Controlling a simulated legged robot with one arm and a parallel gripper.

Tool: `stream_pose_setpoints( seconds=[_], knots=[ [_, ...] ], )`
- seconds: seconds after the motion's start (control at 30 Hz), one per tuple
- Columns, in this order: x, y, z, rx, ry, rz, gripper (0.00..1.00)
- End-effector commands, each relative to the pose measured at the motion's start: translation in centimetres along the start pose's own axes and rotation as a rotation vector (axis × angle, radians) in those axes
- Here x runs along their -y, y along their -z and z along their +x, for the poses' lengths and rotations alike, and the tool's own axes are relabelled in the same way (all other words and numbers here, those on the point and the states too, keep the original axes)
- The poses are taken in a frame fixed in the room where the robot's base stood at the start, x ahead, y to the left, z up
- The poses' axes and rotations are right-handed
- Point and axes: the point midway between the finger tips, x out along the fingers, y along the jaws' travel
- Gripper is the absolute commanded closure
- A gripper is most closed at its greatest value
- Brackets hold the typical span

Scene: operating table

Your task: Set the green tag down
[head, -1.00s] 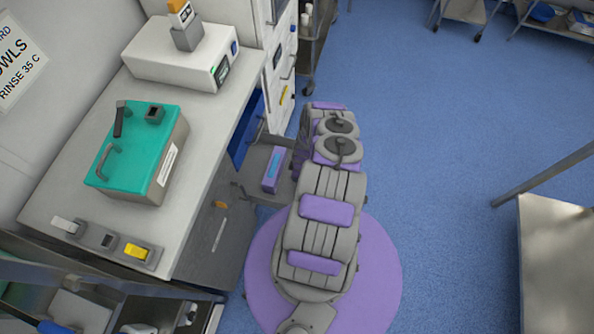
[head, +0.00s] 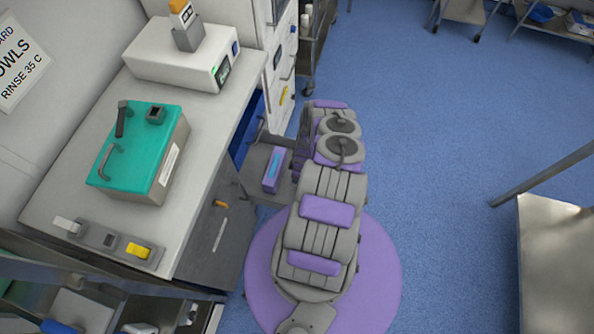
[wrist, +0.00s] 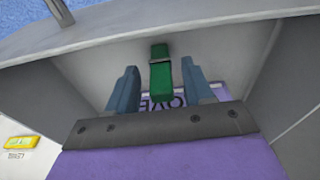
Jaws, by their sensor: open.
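The green tag (wrist: 161,72) shows in the wrist view as a narrow upright strip with a darker top and a thin pale band. It is in front of a pale grey surface. My gripper (wrist: 158,82) is open, with one blue-grey finger on each side of the tag. A gap shows between the tag and each finger. What supports the tag's lower end is hidden. I cannot make out the tag in the head view.
A yellow tag (wrist: 20,142) lies left. In the head view, the counter (head: 75,190) holds a teal-lidded box (head: 140,145) and a white device (head: 180,52). Blue floor (head: 440,160) is open at right.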

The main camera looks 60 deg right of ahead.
Motion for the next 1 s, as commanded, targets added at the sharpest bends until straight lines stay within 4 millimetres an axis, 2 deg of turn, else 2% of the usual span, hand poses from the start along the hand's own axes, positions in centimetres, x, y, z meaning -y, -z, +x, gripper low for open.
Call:
stream_pose_setpoints(
  seconds=[0.2, 0.4, 0.6, 0.87, 1.0],
  knots=[
    [-0.3, -0.1, -4.9, 0.000, -0.004, 0.000, 0.48],
    [-0.1, -0.1, -8.7, 0.002, -0.001, 0.000, 0.48],
    [-0.2, 0.0, -10.7, 0.000, -0.002, 0.001, 0.48],
    [-0.2, -0.1, -11.3, 0.004, -0.001, 0.000, 0.48],
    [-0.8, -0.2, -12.9, 0.038, 0.006, 0.000, 0.48]
  ],
)
